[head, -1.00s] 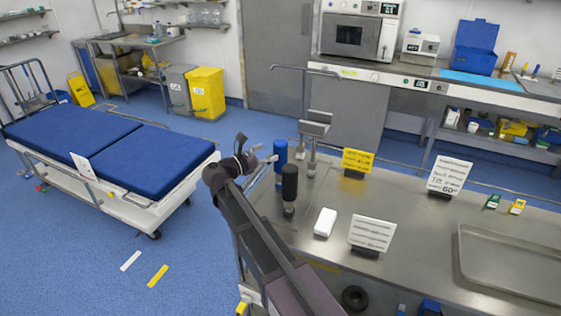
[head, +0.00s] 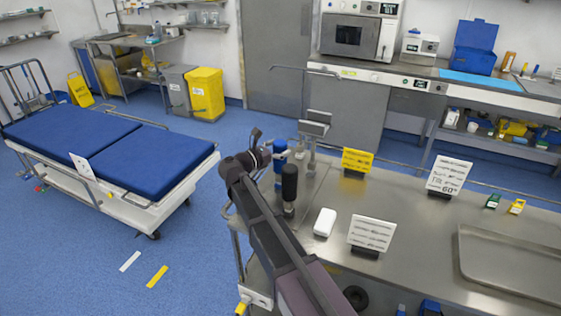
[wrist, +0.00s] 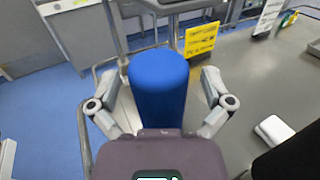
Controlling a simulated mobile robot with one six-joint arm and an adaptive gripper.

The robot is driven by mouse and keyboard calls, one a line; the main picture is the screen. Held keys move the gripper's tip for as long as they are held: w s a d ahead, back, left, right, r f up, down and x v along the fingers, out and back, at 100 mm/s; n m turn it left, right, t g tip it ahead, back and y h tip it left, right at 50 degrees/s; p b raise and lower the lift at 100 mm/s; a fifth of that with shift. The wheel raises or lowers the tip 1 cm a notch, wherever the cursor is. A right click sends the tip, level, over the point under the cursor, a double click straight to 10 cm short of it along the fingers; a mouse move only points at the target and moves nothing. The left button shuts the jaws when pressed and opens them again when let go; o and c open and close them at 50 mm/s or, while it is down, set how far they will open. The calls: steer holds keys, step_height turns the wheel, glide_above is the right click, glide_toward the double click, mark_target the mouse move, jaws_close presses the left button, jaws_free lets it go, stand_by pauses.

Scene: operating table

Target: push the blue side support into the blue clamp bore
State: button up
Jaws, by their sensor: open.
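The blue side support (head: 281,159) is an upright blue padded cylinder at the left end of the steel table. My gripper (head: 271,149) is beside it in the head view and partly covers it. In the wrist view the blue side support (wrist: 158,85) is between the two spread fingers of my gripper (wrist: 158,78). A gap shows on each side, so the gripper is open and not clamped on it. The support's lower end is hidden. I cannot make out the blue clamp bore; small blue parts (head: 430,307) show at the bottom edge of the head view.
A black cylinder (head: 289,183) stands close in front of the blue support. A white block (head: 325,222), a white sign (head: 371,234) and a yellow sign (head: 356,161) are on the table (head: 420,225). A metal tray (head: 510,262) lies at right.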

mark_target(280, 142)
stand_by(0.4)
steer(key=c, duration=1.3)
steer(key=shift+r, duration=0.1)
steer(key=shift+c, duration=0.2)
step_height(280, 142, up, 3)
steer(key=p, duration=0.3)
steer(key=shift+r+p, duration=0.2)
steer(key=shift+p, duration=0.1)
steer(key=s+a, duration=0.2)
steer(key=s, duration=0.5)
steer(key=s+a+r+p, duration=0.1)
steer(key=s+a, duration=0.2)
steer(key=s, duration=0.5)
steer(key=shift+a+r, duration=0.2)
steer(key=shift+a, duration=0.15)
